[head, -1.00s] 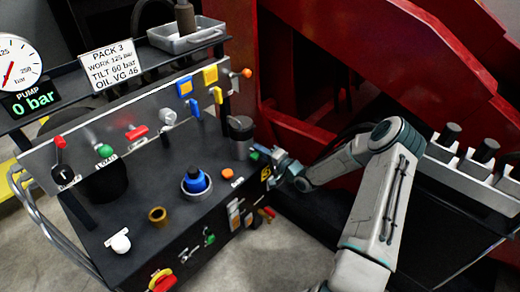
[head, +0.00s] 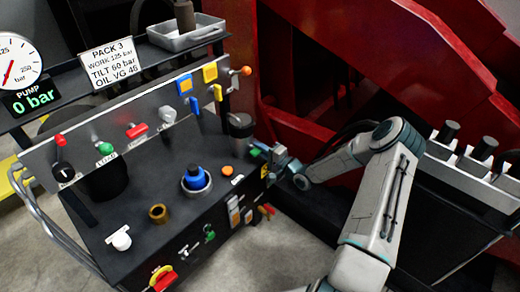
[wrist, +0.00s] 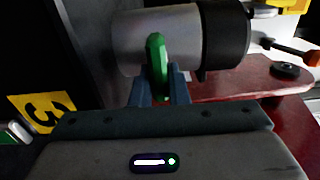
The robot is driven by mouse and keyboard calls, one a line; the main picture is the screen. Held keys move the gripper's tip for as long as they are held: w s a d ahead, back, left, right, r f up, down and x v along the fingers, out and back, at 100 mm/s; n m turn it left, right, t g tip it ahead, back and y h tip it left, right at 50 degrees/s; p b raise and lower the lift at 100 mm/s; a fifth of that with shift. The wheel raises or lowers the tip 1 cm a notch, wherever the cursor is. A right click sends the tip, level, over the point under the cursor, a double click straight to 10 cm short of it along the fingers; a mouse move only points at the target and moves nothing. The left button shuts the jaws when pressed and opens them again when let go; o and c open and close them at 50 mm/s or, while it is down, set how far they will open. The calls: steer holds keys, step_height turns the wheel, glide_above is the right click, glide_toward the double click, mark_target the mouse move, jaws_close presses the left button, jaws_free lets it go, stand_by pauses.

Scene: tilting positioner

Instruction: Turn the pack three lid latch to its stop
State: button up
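The pack three lid latch is a green lever (wrist: 157,62) on the side of a grey cylinder with a black end (wrist: 182,42) in the wrist view. My gripper (wrist: 159,92) has one finger on each side of the lever and looks shut on it. The fingers hide part of its lower end. In the head view the cylinder (head: 240,140) stands at the bench's right end, with a bit of the green latch (head: 255,152) showing beside my gripper (head: 265,151). A yellow label with a 3 (wrist: 40,113) is at left in the wrist view.
The bench top holds a blue knob (head: 195,178), an orange button (head: 227,171), a brass cup (head: 158,214) and a white knob (head: 120,240). The pump display (head: 34,97) reads 0 bar. A red frame (head: 330,60) stands close behind my arm.

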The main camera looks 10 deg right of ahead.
steer(key=o, duration=0.3)
steer(key=shift+o, duration=0.2)
steer(key=p+v, duration=0.2)
steer(key=v, duration=1.2)
steer(key=s+d+r+n+g+h+p, duration=0.15)
steer(key=r+n+g+h+p, duration=0.4)
steer(key=r, duration=0.85)
steer(key=s+r+n+g+h+p, duration=0.2)
steer(key=r+h+p, duration=0.55)
steer(key=r, duration=0.75)
steer(key=s+a+r+n+g+y+p, duration=0.1)
steer(key=s+a+r+p, duration=0.4)
steer(key=s+r, duration=0.5)
steer(key=s+a+r+n+g+y+p, duration=0.1)
steer(key=s+a+r+n+g+p, duration=0.1)
steer(key=s+a+r+p, duration=0.4)
steer(key=s+r+g, duration=0.1)
steer(key=s+r, duration=0.4)
steer(key=s, duration=0.1)
steer(key=shift+s, duration=0.35)
